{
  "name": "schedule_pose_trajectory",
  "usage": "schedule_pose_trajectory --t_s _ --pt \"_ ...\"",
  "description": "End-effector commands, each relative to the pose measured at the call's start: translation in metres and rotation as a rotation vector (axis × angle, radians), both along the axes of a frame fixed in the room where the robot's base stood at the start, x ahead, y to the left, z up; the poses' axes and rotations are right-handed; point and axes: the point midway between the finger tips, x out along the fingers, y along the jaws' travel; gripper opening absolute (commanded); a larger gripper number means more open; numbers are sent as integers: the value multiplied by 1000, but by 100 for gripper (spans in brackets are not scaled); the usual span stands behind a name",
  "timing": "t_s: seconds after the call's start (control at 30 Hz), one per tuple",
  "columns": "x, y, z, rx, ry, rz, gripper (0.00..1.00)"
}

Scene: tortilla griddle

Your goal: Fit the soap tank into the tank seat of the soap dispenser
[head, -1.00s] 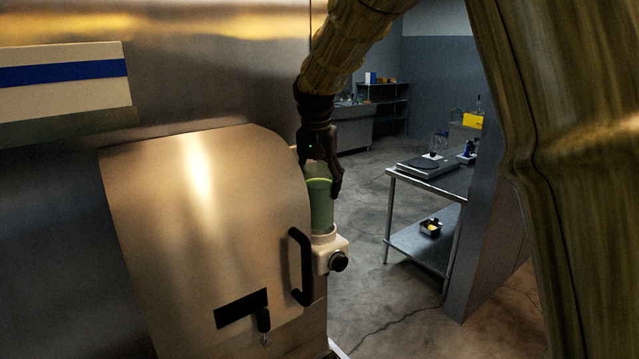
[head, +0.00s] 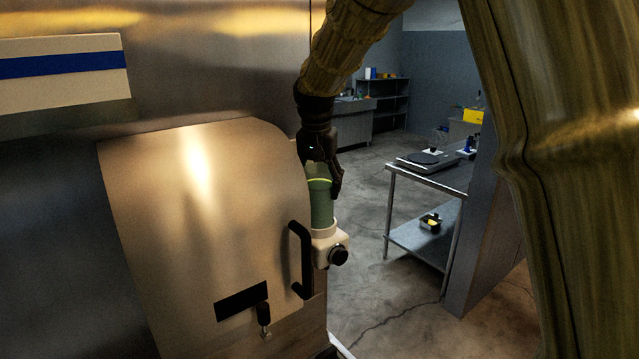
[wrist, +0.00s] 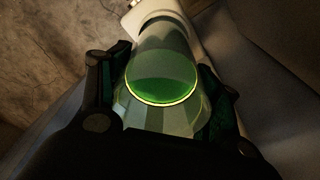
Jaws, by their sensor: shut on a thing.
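The soap tank (head: 321,206) is a green cylinder with a bright yellow-green ring near its top. It stands upright with its lower end at the white soap dispenser (head: 325,246), which has a dark round knob on its front. Whether the tank is fully down in the seat cannot be told. My gripper (head: 322,182) is above the dispenser, its fingers on both sides of the tank's top. In the wrist view the tank (wrist: 160,78) lies between the two dark fingers (wrist: 165,105), and part of the white dispenser (wrist: 148,10) shows beyond it.
A large metal machine with a curved cover (head: 200,220) and a black handle (head: 300,260) stands close to the left of the dispenser. A steel table (head: 410,183) with a lower shelf is at the right. Open concrete floor (head: 375,290) lies between.

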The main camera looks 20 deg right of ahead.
Motion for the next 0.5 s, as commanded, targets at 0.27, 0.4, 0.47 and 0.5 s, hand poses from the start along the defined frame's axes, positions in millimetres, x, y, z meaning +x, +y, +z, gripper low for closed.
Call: schedule_pose_trajectory --t_s 0.27,0.4,0.47,0.5 --pt "0 0 -5 -1 -1 0 22" --pt "0 0 -7 0 0 0 22" --pt "0 0 -8 0 0 0 22" --pt "0 0 -9 0 0 0 22"
